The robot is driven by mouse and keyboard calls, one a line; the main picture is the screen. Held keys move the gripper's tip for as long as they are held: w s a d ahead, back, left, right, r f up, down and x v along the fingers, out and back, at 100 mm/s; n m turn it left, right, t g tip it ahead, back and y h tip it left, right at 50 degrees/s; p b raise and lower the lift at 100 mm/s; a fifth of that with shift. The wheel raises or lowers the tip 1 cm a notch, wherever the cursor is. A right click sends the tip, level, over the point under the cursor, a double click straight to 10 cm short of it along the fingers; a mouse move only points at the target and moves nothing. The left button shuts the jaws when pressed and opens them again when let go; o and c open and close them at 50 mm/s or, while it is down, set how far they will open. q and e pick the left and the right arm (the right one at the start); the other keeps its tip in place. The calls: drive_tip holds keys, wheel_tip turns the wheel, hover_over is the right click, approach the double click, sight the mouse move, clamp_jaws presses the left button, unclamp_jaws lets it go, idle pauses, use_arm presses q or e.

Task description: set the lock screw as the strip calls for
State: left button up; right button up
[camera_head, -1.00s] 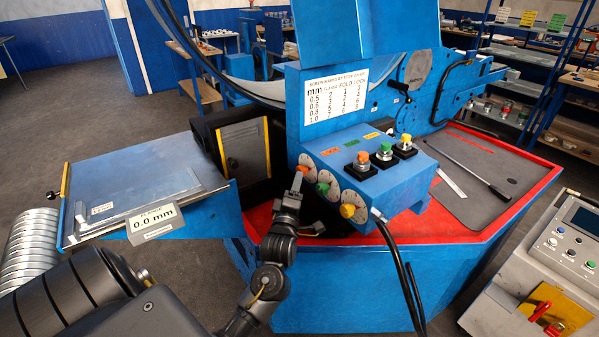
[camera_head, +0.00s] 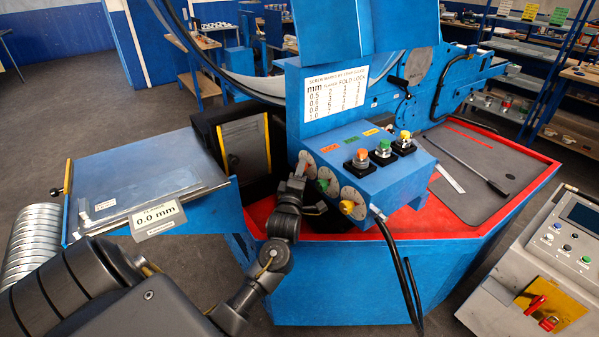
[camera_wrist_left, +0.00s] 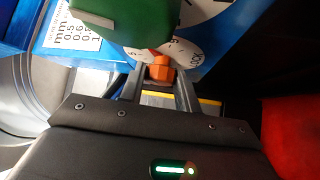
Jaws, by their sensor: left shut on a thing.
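My left gripper (camera_head: 299,166) is at the left end of the row of dials on the blue control box (camera_head: 385,185). In the left wrist view its fingers (camera_wrist_left: 163,88) are shut on an orange screw (camera_wrist_left: 161,69). A green screw (camera_head: 323,185) and a yellow screw (camera_head: 347,207) sit on the other dials, apart from the gripper. A large green knob shape (camera_wrist_left: 130,18) partly covers a white dial (camera_wrist_left: 205,42) in the wrist view. The chart (camera_head: 335,90) has mm, flange, fold and lock columns. The gauge (camera_head: 158,218) reads 0.0 mm. My right gripper is out of view.
Orange, green and yellow push buttons (camera_head: 382,151) stand on top of the box. Black cables (camera_head: 400,265) hang from its front. A flat metal plate table (camera_head: 140,185) is at left. A grey console (camera_head: 540,270) stands at right.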

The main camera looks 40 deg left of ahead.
use_arm(q)
drive_tip(key=shift+f+b, duration=0.2)
drive_tip(key=shift+b, duration=0.2)
drive_tip(key=shift+c, duration=0.4)
drive_tip(key=m+t+b, duration=0.3)
drive_tip(key=m+b, duration=0.1)
drive_tip(key=b, duration=0.1)
drive_tip(key=shift+a+h, duration=0.1)
drive_tip(key=shift+h, duration=0.2)
drive_tip(key=o, duration=1)
drive_tip(key=shift+c, duration=0.2)
drive_tip(key=shift+s+f+b, duration=0.1)
drive_tip(key=shift+b, duration=0.2)
